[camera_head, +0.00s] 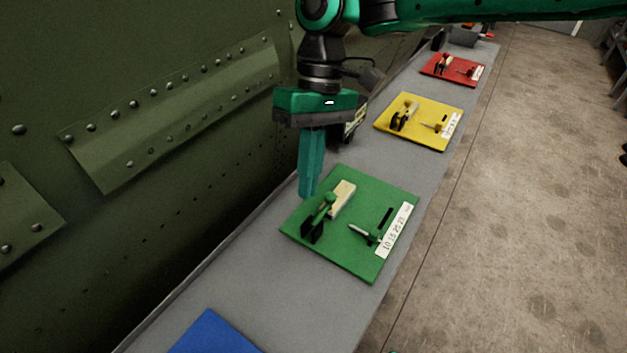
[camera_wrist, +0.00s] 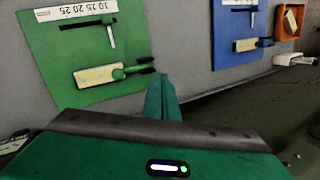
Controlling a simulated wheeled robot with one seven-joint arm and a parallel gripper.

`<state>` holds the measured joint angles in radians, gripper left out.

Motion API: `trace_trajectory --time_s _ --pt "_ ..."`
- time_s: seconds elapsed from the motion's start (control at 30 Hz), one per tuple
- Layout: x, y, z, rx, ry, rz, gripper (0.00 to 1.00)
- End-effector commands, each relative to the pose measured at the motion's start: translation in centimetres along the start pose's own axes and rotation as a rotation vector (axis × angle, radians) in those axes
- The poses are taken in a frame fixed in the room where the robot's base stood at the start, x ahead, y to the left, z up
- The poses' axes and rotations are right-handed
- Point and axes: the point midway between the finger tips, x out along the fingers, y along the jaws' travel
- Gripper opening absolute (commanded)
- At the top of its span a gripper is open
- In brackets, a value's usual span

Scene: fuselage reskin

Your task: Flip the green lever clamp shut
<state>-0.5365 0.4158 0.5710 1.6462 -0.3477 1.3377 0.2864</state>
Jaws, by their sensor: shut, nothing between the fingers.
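The green board (camera_head: 345,255) lies on the grey bench. On it is the lever clamp with a green handle (camera_head: 322,212) and black base (camera_head: 312,232), beside a tan block (camera_head: 342,197). The clamp also shows in the wrist view (camera_wrist: 135,69), with its green arm reaching over one end of the tan block (camera_wrist: 97,77). My gripper (camera_head: 307,193) is shut and empty, pointing down beside the board's far left edge, close to the block and clamp. In the wrist view its fingers (camera_wrist: 160,85) sit just past the clamp's black part. Whether they touch anything is unclear.
A slide with a scale label (camera_head: 395,230) is on the same board. Yellow (camera_head: 430,135) and red (camera_head: 470,72) boards lie farther along the bench, and a blue one (camera_head: 212,335) nearer. The riveted green fuselage wall (camera_head: 130,200) rises close on the left.

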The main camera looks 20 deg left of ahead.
Motion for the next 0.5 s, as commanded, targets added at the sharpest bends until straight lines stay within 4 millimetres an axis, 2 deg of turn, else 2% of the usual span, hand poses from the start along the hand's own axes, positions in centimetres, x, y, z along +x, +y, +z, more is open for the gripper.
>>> trace_trajectory --time_s 0.1,0.3,0.5 --pt "-2.2 -0.8 -0.2 0.004 0.006 -0.002 0.0" --pt "-5.2 2.4 -1.2 0.006 0.004 -0.003 0.0" --pt "-7.7 4.5 -1.9 0.004 0.004 -0.002 0.0"
